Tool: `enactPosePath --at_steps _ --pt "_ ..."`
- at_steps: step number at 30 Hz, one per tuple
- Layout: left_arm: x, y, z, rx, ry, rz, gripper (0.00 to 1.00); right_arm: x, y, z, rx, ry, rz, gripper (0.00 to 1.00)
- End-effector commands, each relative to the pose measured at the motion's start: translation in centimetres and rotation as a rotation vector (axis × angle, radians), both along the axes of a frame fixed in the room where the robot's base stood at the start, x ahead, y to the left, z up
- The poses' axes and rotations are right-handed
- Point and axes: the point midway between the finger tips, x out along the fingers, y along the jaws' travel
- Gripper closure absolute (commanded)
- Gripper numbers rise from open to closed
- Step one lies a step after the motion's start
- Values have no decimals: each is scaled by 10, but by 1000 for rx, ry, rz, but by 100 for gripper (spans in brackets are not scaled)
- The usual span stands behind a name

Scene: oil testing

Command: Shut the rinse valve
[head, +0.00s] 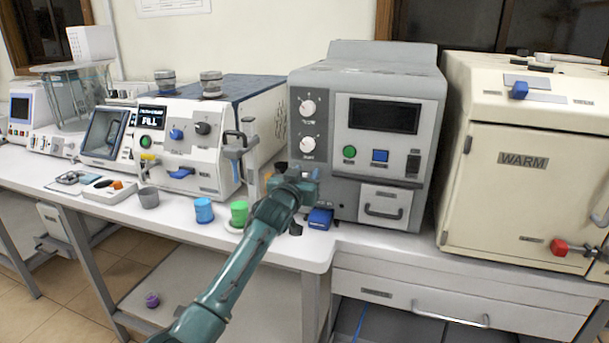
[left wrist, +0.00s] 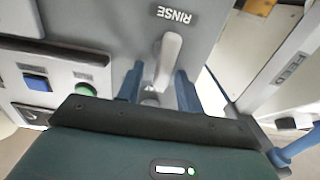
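The rinse valve shows in the left wrist view as a pale grey lever (left wrist: 168,58) below an upside-down RINSE label (left wrist: 174,15) on a grey panel. My left gripper (left wrist: 160,92) has its two blue fingers apart, one on each side of the lever's lower part. The right-hand finger looks close to the lever; I cannot tell if it touches. A gap shows on the other side. In the head view my left gripper (head: 296,178) is at the lower left corner of the grey machine (head: 338,130), and the rinse lever is hidden there. My right gripper is not in view.
A blue block (head: 320,218) lies by the grey machine. The FILL machine (head: 190,150) stands left and the cream WARM cabinet (head: 520,170) right. A FEED panel (left wrist: 290,60) is close to my gripper.

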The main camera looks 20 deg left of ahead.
Motion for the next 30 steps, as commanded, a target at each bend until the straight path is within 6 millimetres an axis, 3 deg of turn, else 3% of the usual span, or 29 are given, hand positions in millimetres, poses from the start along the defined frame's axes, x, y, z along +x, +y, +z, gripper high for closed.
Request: enactPosePath --at_steps 8,21,30 --pt "1 0 1 0 -1 -1 64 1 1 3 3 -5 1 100" --pt "1 0 0 0 -1 -1 99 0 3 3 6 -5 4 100" --pt "1 -1 0 10 0 -1 100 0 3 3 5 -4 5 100"
